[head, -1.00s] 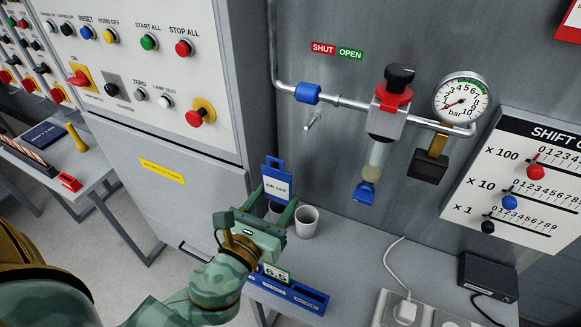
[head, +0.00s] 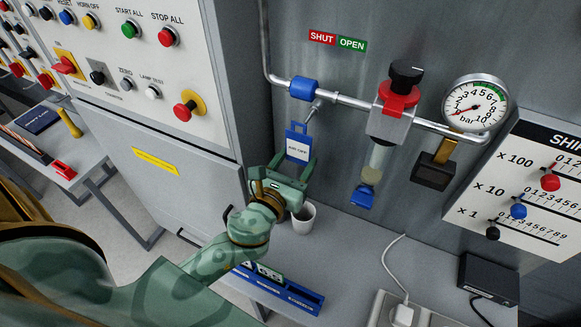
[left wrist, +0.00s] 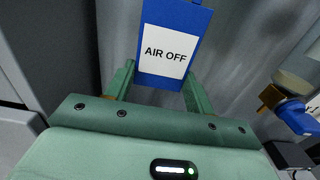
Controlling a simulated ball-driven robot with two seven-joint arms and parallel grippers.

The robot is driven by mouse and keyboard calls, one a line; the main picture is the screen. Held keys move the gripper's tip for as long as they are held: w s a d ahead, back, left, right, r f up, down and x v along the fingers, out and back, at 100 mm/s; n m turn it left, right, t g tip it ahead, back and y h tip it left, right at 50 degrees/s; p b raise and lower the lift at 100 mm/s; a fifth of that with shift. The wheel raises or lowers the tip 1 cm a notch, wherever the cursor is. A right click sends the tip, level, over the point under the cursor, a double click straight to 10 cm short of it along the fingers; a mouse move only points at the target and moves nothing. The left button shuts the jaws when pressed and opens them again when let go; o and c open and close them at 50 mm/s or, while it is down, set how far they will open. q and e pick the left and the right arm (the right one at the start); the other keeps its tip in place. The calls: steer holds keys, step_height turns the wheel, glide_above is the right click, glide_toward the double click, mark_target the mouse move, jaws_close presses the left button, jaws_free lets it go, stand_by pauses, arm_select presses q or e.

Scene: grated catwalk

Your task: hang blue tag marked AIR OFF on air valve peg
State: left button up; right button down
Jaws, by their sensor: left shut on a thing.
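The blue tag (head: 298,147) has a white AIR OFF label and a loop handle at its top. My left gripper (head: 293,168) is shut on the tag's lower part and holds it upright in front of the grey wall. The tag also shows in the left wrist view (left wrist: 168,50), between the fingers (left wrist: 158,88). The air valve has a blue body (head: 303,88) on the pipe. Its peg (head: 313,110) slants down to the left below the pipe, close to the tag's top. I cannot tell whether the loop touches the peg. My right gripper is not in view.
A white cup (head: 304,215) stands on the bench behind my gripper. A blue tray (head: 290,290) lies at the bench front. The regulator (head: 390,120), gauge (head: 475,104) and hanging black padlock-like block (head: 433,172) are to the right.

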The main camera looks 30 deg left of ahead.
arm_select(q)
steer(key=shift+w+a+f, duration=0.1)
steer(key=shift+w, duration=1.75)
steer(key=shift+w+f+b, duration=0.35)
steer(key=shift+w+f, duration=0.1)
steer(key=shift+w, duration=0.25)
steer(key=o, duration=0.9)
steer(key=shift+s, duration=0.1)
